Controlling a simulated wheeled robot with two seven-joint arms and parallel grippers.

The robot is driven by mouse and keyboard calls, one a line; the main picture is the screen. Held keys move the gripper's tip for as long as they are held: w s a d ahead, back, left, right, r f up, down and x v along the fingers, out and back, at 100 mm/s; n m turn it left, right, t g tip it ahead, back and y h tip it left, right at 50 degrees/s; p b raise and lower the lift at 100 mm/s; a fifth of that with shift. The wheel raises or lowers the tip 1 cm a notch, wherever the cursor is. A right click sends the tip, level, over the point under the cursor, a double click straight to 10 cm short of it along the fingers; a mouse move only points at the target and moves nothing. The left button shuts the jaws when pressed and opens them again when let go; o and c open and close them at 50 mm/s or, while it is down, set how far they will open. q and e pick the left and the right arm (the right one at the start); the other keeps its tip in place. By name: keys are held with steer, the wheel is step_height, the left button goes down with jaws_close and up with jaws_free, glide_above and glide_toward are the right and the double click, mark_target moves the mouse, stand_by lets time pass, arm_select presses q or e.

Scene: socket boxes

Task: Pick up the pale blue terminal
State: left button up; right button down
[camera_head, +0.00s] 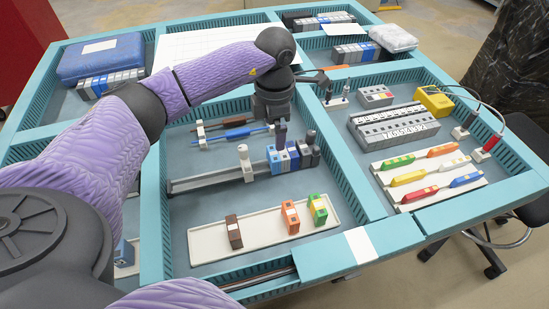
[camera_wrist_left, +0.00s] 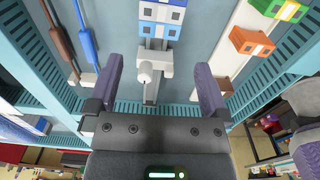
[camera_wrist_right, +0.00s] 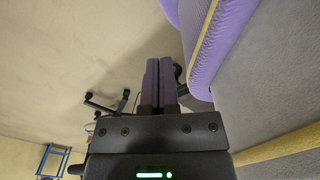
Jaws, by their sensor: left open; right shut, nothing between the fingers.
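Terminals stand side by side on a grey rail (camera_head: 205,182) in the middle compartment. The lightest blue terminal (camera_head: 273,160) is at the left end of the group, with darker blue and grey ones to its right. The left wrist view shows blue terminals (camera_wrist_left: 158,29) at the top, beyond a pale grey end stop (camera_wrist_left: 150,70). My left gripper (camera_head: 295,136) is open above the rail, and its fingers hide part of the terminal group. In its wrist view the open fingers (camera_wrist_left: 157,88) straddle the end stop's line, apart from the terminals. My right gripper (camera_wrist_right: 159,82) is shut and empty, away from the table.
A white tray (camera_head: 260,243) with brown, orange and green terminals lies in front of the rail. Blue and brown screwdrivers (camera_head: 235,133) lie behind it. Teal compartment walls (camera_head: 375,195) surround the area.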

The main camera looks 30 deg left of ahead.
mark_target(273, 153)
arm_select(q)
step_height(273, 153, down, 8)
steer(key=shift+a+b, duration=0.1)
steer(key=shift+b, duration=1)
steer(key=shift+r, duration=0.1)
steer(key=c, duration=1.3)
arm_select(e)
steer(key=shift+s+d+f, duration=0.3)
steer(key=shift+f, duration=0.25)
steer(key=shift+s+d+f, duration=0.25)
steer(key=shift+d+f, duration=0.05)
steer(key=shift+f, duration=0.25)
